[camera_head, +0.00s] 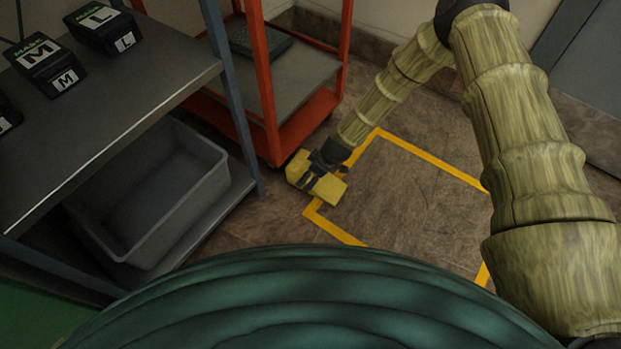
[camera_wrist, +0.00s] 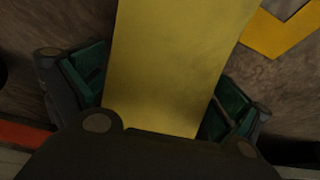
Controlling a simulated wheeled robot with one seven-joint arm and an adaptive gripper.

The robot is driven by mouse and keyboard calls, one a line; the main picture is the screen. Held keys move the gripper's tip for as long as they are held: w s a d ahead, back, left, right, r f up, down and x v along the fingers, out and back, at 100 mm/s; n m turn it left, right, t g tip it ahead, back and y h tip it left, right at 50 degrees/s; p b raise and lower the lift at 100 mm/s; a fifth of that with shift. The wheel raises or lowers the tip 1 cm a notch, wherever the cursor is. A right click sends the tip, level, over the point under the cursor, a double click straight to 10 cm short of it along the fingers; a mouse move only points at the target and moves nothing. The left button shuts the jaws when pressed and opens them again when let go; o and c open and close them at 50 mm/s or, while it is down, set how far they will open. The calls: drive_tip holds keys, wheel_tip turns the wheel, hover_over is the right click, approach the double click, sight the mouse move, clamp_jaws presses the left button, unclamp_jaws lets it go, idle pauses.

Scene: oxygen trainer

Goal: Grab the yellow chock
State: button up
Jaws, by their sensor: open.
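The yellow chock (camera_head: 325,186) rests on the floor at the foot of the red cart, at the left corner of the yellow-taped square. My gripper (camera_head: 326,168) is down at it, with the arm reaching in from the upper right. In the wrist view the yellow chock (camera_wrist: 175,60) fills the middle of the picture. My gripper (camera_wrist: 158,100) is open, with one green-padded finger on each side of the chock. Whether the pads touch it cannot be told. The fingertips are partly hidden by the chock and the gripper body.
A red cart (camera_head: 300,140) stands just behind the chock. A metal shelf (camera_head: 130,75) with black labelled boxes (camera_head: 50,65) is at the left, above a grey bin (camera_head: 150,190). The taped square (camera_head: 400,205) on the floor is empty to the right.

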drive_tip(key=shift+w+a+f, duration=0.1)
drive_tip(key=shift+a+f, duration=0.1)
drive_tip(key=shift+f, duration=0.4)
drive_tip(key=c, duration=1)
drive_tip(key=shift+r, duration=0.1)
drive_tip(key=shift+c, duration=1)
